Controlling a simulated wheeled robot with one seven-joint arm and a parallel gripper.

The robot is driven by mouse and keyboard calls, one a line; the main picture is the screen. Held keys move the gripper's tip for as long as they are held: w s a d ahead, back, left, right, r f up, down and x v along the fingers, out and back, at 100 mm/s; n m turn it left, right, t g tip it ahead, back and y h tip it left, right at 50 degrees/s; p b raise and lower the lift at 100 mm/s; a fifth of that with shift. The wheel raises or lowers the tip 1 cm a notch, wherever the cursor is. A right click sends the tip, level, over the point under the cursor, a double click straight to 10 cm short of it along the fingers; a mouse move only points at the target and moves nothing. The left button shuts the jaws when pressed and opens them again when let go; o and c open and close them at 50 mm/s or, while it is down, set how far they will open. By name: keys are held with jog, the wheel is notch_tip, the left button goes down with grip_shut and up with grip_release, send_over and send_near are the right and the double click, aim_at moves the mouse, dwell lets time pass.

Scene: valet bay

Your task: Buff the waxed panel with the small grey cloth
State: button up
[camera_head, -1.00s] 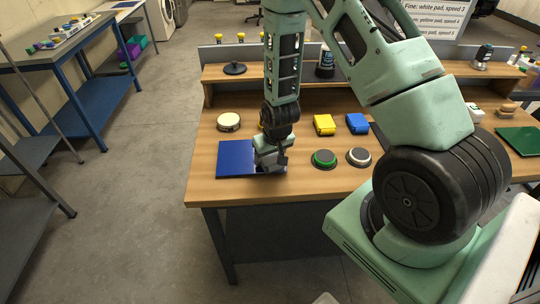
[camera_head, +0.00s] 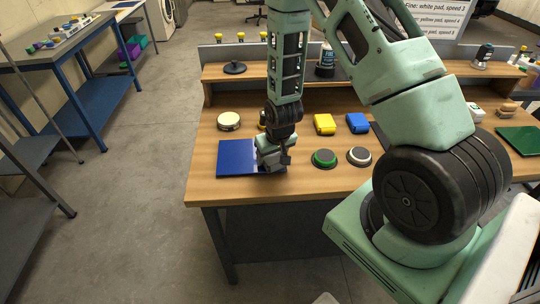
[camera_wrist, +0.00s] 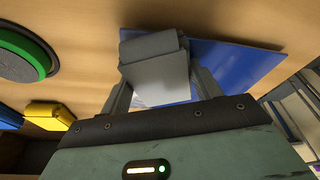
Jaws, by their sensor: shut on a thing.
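My gripper (camera_wrist: 157,85) is shut on the small grey cloth (camera_wrist: 155,60), a folded grey block between its fingers in the wrist view. The blue panel (camera_head: 236,158) lies flat near the front left of the wooden bench, and it also shows in the wrist view (camera_wrist: 235,62).
Right of my gripper stand a green-rimmed round pad (camera_head: 324,158) and a white-rimmed one (camera_head: 359,156). Yellow (camera_head: 324,124) and blue (camera_head: 357,123) blocks lie behind them. A round cream pad (camera_head: 229,121) is behind the panel. A green panel (camera_head: 519,140) lies far right.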

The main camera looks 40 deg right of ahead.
jog(key=shift+s+d, duration=0.5)
jog(key=shift+d, duration=0.2)
jog(key=shift+s+d, duration=0.5)
jog(key=shift+d, duration=0.15)
jog(key=shift+w+a, duration=0.6)
jog(key=shift+a, duration=0.2)
jog(key=shift+w+a, duration=0.55)
jog(key=shift+a, duration=0.25)
jog(key=shift+w+d+f, duration=0.1)
jog(key=shift+w+d, duration=0.4)
jog(key=shift+w, duration=0.3)
jog(key=shift+w+d, duration=0.45)
jog(key=shift+w, duration=0.3)
jog(key=shift+w+d+b, duration=0.2)
jog(key=shift+w+d, duration=0.4)
jog(key=shift+w, duration=0.2)
jog(key=shift+w+d+b, duration=0.15)
jog(key=shift+w+d, duration=0.45)
jog(key=shift+w, duration=0.15)
jog(key=shift+s+d+r, duration=0.1)
jog(key=shift+s+d, duration=0.45)
jog(key=shift+d, duration=0.25)
jog(key=shift+s+d+r, duration=0.1)
jog(key=shift+s+d, duration=0.4)
jog(key=shift+d, duration=0.25)
jog(key=shift+w+a+f, duration=0.1)
jog(key=shift+w+a, duration=0.45)
jog(key=shift+a, duration=0.25)
jog(key=shift+w+a, duration=0.5)
jog(key=shift+a, duration=0.3)
